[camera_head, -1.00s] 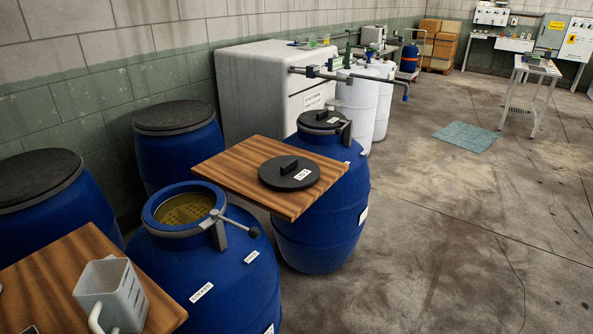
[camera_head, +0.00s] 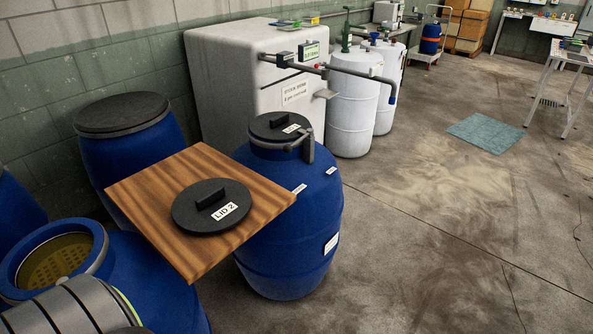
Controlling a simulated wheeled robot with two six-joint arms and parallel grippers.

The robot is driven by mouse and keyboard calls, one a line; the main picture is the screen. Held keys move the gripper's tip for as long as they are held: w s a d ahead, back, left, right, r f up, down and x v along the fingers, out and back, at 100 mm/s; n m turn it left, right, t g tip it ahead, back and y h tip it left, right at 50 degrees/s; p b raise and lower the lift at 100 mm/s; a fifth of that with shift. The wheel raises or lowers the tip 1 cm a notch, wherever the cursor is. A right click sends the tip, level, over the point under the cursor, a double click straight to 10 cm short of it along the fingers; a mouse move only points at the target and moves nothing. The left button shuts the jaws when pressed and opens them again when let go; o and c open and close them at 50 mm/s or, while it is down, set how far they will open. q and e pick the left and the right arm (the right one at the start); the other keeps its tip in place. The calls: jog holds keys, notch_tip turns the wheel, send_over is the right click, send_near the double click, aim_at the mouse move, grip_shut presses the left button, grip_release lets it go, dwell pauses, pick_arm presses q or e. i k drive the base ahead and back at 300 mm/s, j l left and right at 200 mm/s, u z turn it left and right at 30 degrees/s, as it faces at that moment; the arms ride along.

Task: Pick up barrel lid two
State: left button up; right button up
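Barrel lid two (camera_head: 211,207) is a round black lid with a raised bar handle and a white label reading "LID 2". It lies flat on a square wooden board (camera_head: 150,195) between blue barrels. A grey, ridged rounded part shows at the bottom left edge, in front of the open barrel; it looks like part of my arm. Neither gripper's fingers can be seen, and nothing touches the lid.
An open blue barrel (camera_head: 150,285) with yellowish contents stands at lower left. A closed blue barrel (camera_head: 290,235) with a clamped black lid stands right of the board. Behind are a white machine (camera_head: 225,80) and white drums (camera_head: 352,110).

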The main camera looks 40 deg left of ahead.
aim_at(212, 206)
jog(key=i+l, duration=0.1)
jog(key=i, duration=0.7)
jog(key=i+l+u, duration=0.15)
jog(key=i, duration=0.6)
jog(key=i+u, duration=0.2)
jog(key=u, duration=0.25)
jog(key=i+u, duration=0.25)
jog(key=u, duration=0.15)
jog(key=i+l+u, duration=0.15)
jog(key=u, duration=0.3)
jog(key=i+l+u, duration=0.2)
jog(key=u, duration=0.2)
